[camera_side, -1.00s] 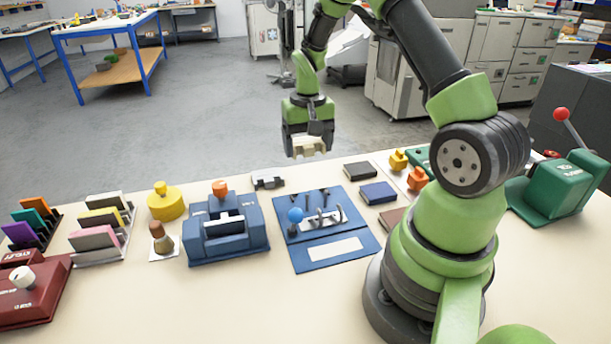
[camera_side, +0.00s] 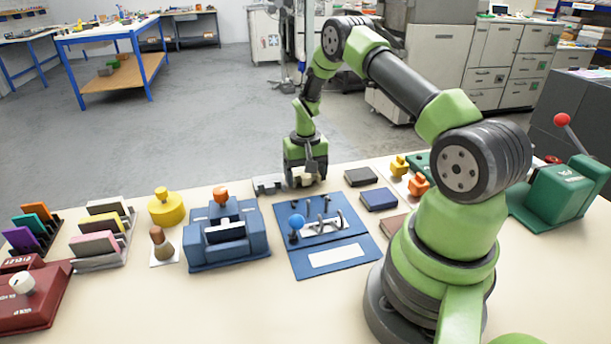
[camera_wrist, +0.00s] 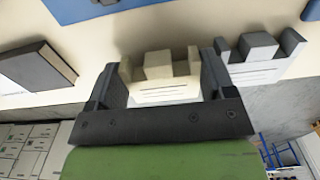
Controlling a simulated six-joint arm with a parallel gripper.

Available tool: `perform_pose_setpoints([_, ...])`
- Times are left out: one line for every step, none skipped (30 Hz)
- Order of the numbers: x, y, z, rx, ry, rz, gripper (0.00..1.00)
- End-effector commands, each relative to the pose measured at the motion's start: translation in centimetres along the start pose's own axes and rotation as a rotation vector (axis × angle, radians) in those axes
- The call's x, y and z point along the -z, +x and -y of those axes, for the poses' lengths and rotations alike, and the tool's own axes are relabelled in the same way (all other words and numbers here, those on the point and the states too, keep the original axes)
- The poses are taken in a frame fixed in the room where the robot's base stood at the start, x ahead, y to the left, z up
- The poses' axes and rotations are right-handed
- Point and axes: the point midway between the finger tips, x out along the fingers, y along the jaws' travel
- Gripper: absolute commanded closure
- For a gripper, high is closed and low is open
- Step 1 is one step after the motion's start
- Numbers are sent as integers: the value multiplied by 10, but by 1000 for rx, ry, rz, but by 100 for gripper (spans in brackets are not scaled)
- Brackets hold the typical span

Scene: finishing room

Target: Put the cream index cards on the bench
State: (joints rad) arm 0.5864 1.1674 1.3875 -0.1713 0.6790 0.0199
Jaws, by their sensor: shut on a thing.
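My gripper (camera_side: 305,181) is low at the far edge of the cream bench (camera_side: 140,300). In the wrist view its two dark fingers (camera_wrist: 162,72) are shut on the cream index cards (camera_wrist: 160,88), a pale notched piece with a raised middle block and thin lines along its near face. In the side view the fingers hide most of the cards. I cannot tell whether their underside touches the bench.
A similar grey-white notched piece (camera_wrist: 262,62) stands close beside on the right in the wrist view, and left of my gripper in the side view (camera_side: 266,187). A black book-like block (camera_side: 361,176) and a blue plate (camera_side: 337,258) lie nearby.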

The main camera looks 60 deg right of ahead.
Motion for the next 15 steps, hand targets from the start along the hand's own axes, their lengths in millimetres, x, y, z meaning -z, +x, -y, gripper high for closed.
perform_pose_setpoints([0,4,0,0,0,1,47])
perform_pose_setpoints([0,5,0,0,1,0,47])
perform_pose_setpoints([0,5,0,0,1,0,47])
perform_pose_setpoints([0,5,0,0,1,-1,47])
perform_pose_setpoints([0,5,0,0,1,-1,47])
perform_pose_setpoints([0,5,0,0,1,-1,47])
perform_pose_setpoints([0,5,0,0,1,-1,47])
perform_pose_setpoints([0,5,0,0,0,-1,47])
perform_pose_setpoints([0,5,0,0,0,-1,47])
perform_pose_setpoints([0,5,0,0,0,0,47])
perform_pose_setpoints([0,6,0,0,0,0,47])
perform_pose_setpoints([0,8,0,0,0,0,47])
perform_pose_setpoints([0,8,0,0,0,0,21])
perform_pose_setpoints([0,8,0,0,0,0,15])
perform_pose_setpoints([0,8,0,0,0,0,13])
